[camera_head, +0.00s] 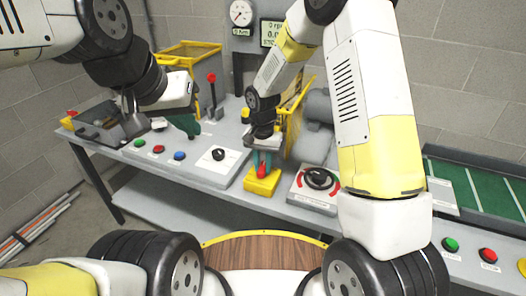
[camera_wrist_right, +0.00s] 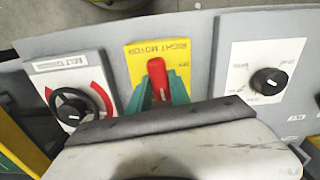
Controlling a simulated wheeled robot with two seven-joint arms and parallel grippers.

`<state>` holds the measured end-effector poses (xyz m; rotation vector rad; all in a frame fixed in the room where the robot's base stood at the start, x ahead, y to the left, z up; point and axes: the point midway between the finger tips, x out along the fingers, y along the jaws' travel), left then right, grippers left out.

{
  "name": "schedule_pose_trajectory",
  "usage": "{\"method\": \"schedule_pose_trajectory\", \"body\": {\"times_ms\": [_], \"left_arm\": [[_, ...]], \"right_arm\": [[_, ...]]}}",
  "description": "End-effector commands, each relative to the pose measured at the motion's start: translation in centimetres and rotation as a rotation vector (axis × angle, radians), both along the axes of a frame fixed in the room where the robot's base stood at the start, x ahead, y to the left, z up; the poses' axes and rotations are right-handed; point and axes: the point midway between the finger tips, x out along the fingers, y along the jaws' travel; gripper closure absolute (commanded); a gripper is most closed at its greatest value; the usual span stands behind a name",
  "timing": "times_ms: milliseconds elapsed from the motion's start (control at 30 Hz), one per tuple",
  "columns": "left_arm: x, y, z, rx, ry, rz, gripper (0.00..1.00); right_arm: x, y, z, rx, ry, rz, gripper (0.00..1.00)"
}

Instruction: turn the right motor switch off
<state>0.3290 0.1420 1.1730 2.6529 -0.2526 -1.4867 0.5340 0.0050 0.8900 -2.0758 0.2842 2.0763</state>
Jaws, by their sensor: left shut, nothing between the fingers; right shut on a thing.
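The right motor switch is a red lever (camera_wrist_right: 157,80) on a yellow plate (camera_wrist_right: 139,60), with an upside-down "RIGHT MOTOR" label in the right wrist view. In the head view its yellow base (camera_head: 262,183) stands near the bench's front edge. My right gripper (camera_head: 262,165) is shut on the red lever, its teal fingers on both sides of it in the right wrist view (camera_wrist_right: 160,92). The lever's exact setting is hard to tell. My left gripper (camera_head: 190,128) is shut and empty above the bench, left of the switch.
A black knob (camera_head: 218,154) on a white plate is left of the switch, and a red-marked dial (camera_head: 318,179) is close on its right. Green, red and blue buttons (camera_head: 159,149) line the front. A red-topped lever (camera_head: 211,92) stands behind. A grey motor housing (camera_head: 312,128) is behind the dial.

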Motion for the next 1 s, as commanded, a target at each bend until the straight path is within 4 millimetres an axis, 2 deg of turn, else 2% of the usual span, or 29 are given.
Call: {"method": "schedule_pose_trajectory", "body": {"times_ms": [1000], "left_arm": [[0.0,0.0,0.0,0.0,0.0,0.0,1.0]], "right_arm": [[0.02,0.03,0.07,0.001,0.0,0.939,1.0]]}}
